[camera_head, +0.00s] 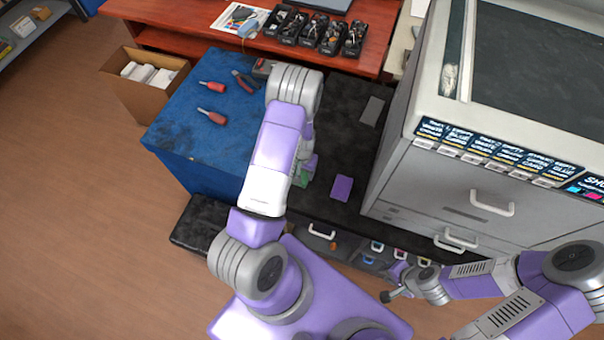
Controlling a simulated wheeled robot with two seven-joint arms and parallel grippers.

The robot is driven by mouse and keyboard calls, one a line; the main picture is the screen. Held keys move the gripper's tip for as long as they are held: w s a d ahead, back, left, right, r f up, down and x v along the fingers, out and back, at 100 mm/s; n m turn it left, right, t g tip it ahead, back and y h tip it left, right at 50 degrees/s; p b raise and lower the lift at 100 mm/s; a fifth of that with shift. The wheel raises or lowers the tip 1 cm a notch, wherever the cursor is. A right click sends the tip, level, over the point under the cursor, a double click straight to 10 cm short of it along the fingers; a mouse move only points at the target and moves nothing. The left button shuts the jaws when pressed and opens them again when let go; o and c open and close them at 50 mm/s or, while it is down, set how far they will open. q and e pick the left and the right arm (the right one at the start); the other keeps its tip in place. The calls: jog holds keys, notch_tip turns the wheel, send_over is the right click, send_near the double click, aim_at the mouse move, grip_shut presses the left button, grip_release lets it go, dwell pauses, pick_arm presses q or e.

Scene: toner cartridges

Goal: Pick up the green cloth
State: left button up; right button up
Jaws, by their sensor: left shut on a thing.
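The green cloth (301,180) shows as a small patch on the black work surface, right of the blue-topped cabinet. My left gripper (307,168) is shut on it, pointing down, and my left arm hides part of both. I cannot tell whether the cloth still touches the surface. My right gripper (388,297) is low at the front, away from the cloth, and too small to show whether it is open.
A purple cloth (341,188) and a grey piece (372,110) lie on the black surface. The blue cabinet top (182,132) holds red-handled screwdrivers (212,115) and pliers (245,80).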

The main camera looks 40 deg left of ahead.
aim_at(302, 173)
pick_arm(q)
notch_tip(302, 173, up, 10)
jog(key=p, duration=0.1)
jog(key=shift+p, duration=0.35)
